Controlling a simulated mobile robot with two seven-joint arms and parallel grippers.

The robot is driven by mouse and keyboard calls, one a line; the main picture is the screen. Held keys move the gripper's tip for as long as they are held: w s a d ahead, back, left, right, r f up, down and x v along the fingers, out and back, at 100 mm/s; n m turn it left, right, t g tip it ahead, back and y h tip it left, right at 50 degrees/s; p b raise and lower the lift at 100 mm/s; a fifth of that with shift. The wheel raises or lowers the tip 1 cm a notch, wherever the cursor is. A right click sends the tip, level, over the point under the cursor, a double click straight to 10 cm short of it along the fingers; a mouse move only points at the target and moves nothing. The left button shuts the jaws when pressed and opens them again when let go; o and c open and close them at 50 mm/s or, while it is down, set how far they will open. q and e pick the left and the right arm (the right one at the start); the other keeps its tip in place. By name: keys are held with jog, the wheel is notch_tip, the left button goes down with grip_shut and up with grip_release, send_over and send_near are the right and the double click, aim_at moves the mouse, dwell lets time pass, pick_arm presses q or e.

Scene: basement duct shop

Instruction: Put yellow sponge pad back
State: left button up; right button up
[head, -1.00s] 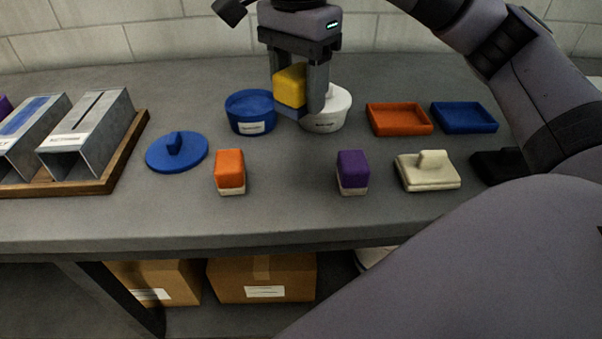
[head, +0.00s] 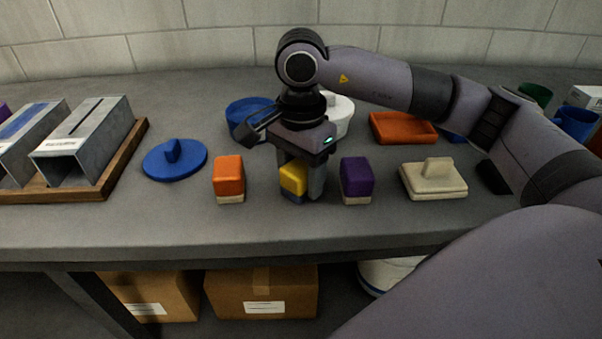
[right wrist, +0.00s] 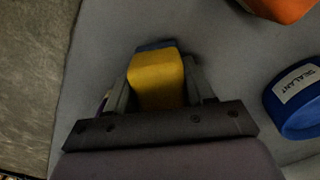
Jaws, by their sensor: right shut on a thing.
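The yellow sponge pad (head: 293,179), a small block with a blue lower part, is between the fingers of my right gripper (head: 301,186). The gripper is shut on it and points down. In the head view it sits between an orange pad (head: 229,176) and a purple pad (head: 356,178), roughly in line with them. It also shows in the right wrist view (right wrist: 156,82), held between both fingers. I cannot tell whether its base touches the bench. My left gripper is not in view.
Behind are a blue tub (head: 247,112), a white tub (head: 342,112) and an orange tray (head: 403,127). A blue lid (head: 175,161) lies left, a cream handled block (head: 433,179) right. Metal ducts in a wooden tray (head: 125,156) stand far left. The bench front (head: 300,228) is clear.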

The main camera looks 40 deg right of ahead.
jog(key=shift+f, duration=0.2)
jog(key=o, duration=0.9)
jog(key=shift+r, duration=0.1)
jog(key=shift+o, duration=0.2)
